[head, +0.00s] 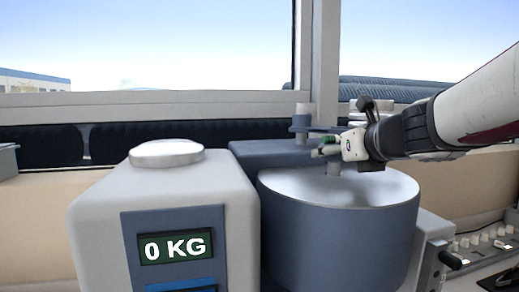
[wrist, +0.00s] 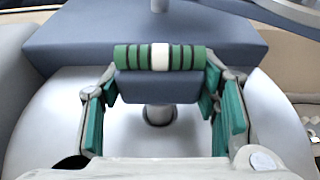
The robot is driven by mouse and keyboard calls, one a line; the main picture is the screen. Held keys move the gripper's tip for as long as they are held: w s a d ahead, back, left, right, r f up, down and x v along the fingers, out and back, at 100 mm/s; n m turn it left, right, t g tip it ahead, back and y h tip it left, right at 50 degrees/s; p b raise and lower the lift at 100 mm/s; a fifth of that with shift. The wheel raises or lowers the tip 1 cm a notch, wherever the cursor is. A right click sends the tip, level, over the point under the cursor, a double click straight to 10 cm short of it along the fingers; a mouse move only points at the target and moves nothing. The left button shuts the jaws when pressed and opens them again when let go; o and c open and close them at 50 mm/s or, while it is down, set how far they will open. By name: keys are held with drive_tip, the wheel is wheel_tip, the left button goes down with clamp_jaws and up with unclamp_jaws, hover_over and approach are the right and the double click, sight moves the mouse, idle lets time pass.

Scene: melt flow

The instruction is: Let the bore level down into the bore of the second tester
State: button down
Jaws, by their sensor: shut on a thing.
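The bore level is in my gripper (head: 328,150). In the wrist view it has a green striped vial with a white middle band (wrist: 160,57), a blue-grey block (wrist: 157,88) and a grey stem (wrist: 158,113) pointing down. My gripper's teal-padded fingers close on the block from both sides. A tester with a blue-grey drum (head: 338,235) and pale metallic top stands below it. A dark-ringed bore (wrist: 174,121) shows around the stem's lower end; I cannot tell whether the tip is inside. In the head view the stem hangs over the drum's top.
A grey scale (head: 100,215) with a round pan and a display reading 0 KG stands to the left. Behind the drum is the blue-grey block (head: 262,152) with an upright post (head: 302,118). A panel with knobs (head: 478,245) is at the right.

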drive_tip(key=shift+f+b, duration=0.8)
drive_tip(key=shift+f, duration=0.25)
drive_tip(key=c, duration=0.5)
unclamp_jaws()
drive_tip(key=v, duration=1.2)
